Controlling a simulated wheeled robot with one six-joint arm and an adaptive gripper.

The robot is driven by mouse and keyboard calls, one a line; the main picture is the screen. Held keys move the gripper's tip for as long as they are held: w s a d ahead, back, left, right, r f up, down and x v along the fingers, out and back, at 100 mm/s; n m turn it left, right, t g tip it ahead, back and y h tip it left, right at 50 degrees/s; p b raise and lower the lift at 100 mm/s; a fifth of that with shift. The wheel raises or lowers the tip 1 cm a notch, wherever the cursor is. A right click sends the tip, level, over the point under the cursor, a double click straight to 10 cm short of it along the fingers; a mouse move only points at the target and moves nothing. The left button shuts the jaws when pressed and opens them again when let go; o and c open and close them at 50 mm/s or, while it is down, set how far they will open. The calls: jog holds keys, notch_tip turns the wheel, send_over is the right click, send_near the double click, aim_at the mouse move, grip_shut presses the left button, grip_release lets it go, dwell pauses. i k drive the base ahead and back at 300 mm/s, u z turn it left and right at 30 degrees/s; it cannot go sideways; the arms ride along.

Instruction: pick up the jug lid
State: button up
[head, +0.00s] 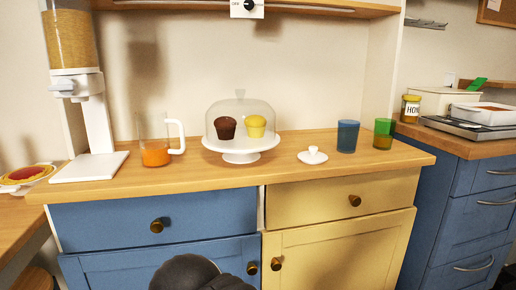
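The jug lid (312,156), small, white and round with a knob on top, lies flat on the wooden counter, right of the cake stand. The jug (155,155) is clear with a white handle on its right side and orange liquid in the bottom. It stands on the counter further left, with no lid on it. A dark rounded part of my arm shows at the bottom edge, in front of the cabinet and below the counter. My gripper's fingers are not in view.
A domed cake stand (241,156) with two muffins stands between jug and lid. A blue cup (347,136) and a green cup (384,133) stand right of the lid. A cereal dispenser (90,115) stands at the left. The counter in front of the lid is clear.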

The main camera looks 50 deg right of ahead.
aim_at(313, 157)
jog(key=u, duration=0.4)
jog(key=i, duration=0.55)
jog(key=z, duration=3.2)
